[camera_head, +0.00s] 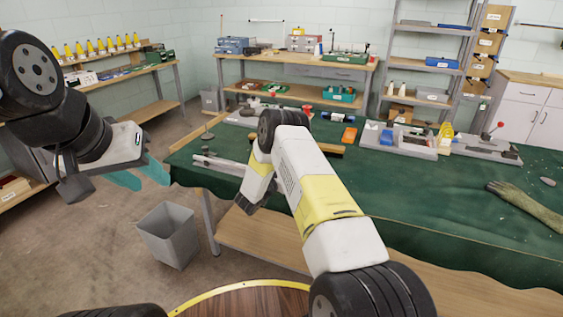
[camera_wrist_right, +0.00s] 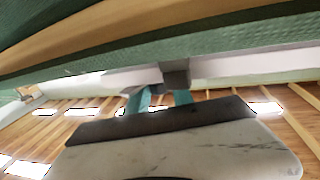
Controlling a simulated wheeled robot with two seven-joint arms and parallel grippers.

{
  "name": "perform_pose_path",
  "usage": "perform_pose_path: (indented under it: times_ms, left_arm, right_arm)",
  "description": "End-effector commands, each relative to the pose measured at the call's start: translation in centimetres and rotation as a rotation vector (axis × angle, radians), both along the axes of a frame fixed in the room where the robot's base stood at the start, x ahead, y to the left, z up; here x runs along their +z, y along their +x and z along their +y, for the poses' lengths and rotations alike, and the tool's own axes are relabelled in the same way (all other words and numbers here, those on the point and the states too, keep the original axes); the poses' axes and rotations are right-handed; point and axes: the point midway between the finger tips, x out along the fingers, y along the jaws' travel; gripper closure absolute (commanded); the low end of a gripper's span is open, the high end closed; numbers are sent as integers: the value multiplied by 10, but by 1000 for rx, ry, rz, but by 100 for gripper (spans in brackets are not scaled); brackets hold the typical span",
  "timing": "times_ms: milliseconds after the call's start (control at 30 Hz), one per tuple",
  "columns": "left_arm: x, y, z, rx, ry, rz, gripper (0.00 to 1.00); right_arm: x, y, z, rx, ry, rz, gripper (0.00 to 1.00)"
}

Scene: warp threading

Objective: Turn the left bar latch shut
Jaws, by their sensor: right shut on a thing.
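In the right wrist view, a small dark grey block (camera_wrist_right: 176,74), apparently the bar latch, sits on a long pale bar (camera_wrist_right: 115,78) below the green table cover. My right gripper (camera_wrist_right: 162,95) has its teal fingers at this block and is shut on it; the exact contact is partly hidden. In the head view, my right arm reaches to the table's left end, and its fingers are hidden. A grey metal bar (camera_head: 217,163) lies there beside the arm. My left gripper (camera_head: 140,177) is open and empty, above the floor left of the table.
A grey bin (camera_head: 168,236) stands on the floor below my left gripper. The floor around the bin is clear.

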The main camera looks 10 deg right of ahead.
Motion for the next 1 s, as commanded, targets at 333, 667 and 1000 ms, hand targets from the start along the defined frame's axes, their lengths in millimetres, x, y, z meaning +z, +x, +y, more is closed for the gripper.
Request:
perform_pose_path:
  times_ms: [333, 667, 1000]
  left_arm:
    - [0, 0, 0, 0, 0, 0, 61]
    - [0, 0, 0, 0, 0, 0, 61]
    - [0, 0, 0, 0, 0, 0, 61]
  right_arm:
    - [-1, 1, 1, -244, 2, -2, 100]
    - [0, 1, 1, -347, 0, 0, 100]
    - [0, 1, 0, -360, 0, -1, 100]
